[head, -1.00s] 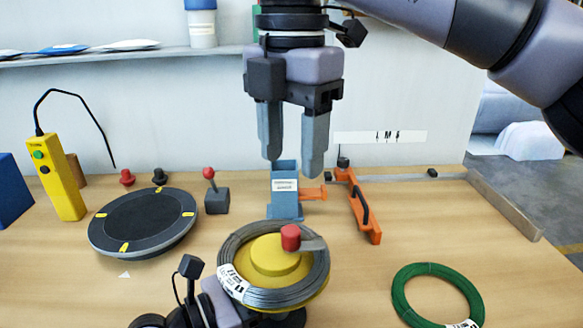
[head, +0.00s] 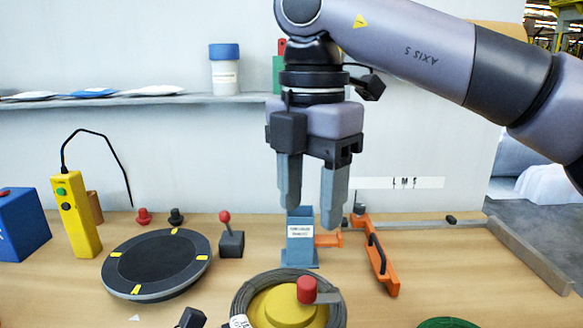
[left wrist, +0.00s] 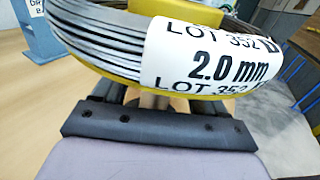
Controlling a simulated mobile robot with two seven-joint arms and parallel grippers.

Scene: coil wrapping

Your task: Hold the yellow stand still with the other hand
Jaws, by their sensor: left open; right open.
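The yellow stand (head: 283,308) is at the bottom of the head view, with a coil of grey wire (head: 243,291) around its hub and a red knob (head: 307,290) on top. In the left wrist view the coil (left wrist: 100,40) with its "2.0 mm" label fills the top, and the stand's yellow rim (left wrist: 210,92) shows below it. My left gripper (left wrist: 155,100) is open, close under that rim. Its fingertips are mostly hidden, so contact cannot be told. My right gripper (head: 311,216) is open and empty, pointing down above and behind the stand.
A black turntable (head: 155,265), a red-knobbed lever (head: 231,240) and a yellow button box (head: 76,215) stand to the left. A blue holder (head: 300,238) and an orange tool (head: 375,255) are behind the stand. A green coil (head: 448,322) lies at front right.

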